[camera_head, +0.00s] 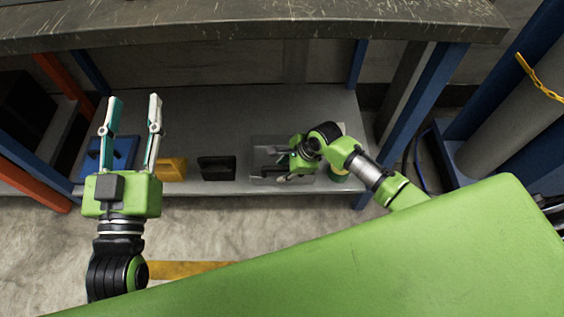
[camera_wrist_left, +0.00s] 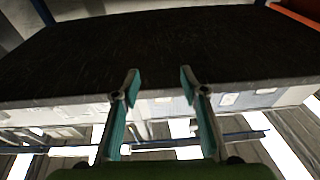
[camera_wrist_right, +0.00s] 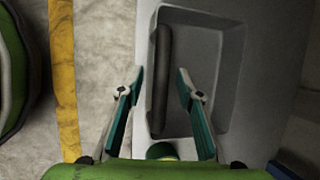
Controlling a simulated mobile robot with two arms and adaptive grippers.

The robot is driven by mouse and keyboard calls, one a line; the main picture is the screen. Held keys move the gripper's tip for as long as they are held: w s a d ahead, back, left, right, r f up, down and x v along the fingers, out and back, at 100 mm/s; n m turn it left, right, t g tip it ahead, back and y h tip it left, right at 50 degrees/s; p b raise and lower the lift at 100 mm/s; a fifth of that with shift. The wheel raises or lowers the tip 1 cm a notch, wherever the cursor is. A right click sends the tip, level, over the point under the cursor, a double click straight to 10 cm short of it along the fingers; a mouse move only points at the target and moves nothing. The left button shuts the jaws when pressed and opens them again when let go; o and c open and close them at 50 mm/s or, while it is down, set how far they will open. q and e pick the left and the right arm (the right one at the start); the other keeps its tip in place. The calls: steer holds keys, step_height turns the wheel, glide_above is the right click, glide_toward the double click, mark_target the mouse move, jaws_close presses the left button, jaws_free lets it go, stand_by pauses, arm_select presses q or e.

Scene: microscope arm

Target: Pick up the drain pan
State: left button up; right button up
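The drain pan looks to be the grey rectangular tray (camera_head: 258,146) on the lower shelf, partly hidden by my right gripper (camera_head: 279,164). In the right wrist view the pan (camera_wrist_right: 228,75) is shallow, with a dark bar (camera_wrist_right: 163,75) along its left side. My right gripper (camera_wrist_right: 160,80) is open there. The bar and the pan's left wall show between its fingers; the right finger overlaps the pan's inside, the left one lies left of its rim. Contact cannot be told. My left gripper (camera_head: 135,100) is open and empty, away from the pan; it also shows in the left wrist view (camera_wrist_left: 160,78).
On the lower shelf (camera_head: 225,110), left of the pan, stand a dark container (camera_head: 216,168), a yellow one (camera_head: 173,169) and a blue one (camera_head: 123,152). A green and yellow round object (camera_head: 338,172) is right of the pan. The worktop (camera_head: 250,28) overhangs the shelf; a blue post (camera_head: 425,100) stands right.

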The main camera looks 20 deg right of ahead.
arm_select(q)
steer(key=shift+w+a+f+g, duration=0.15)
steer(key=shift+f+g, duration=0.55)
steer(key=shift+f, duration=0.4)
arm_select(e)
steer(key=shift+f, duration=0.15)
stand_by(0.4)
jaws_close()
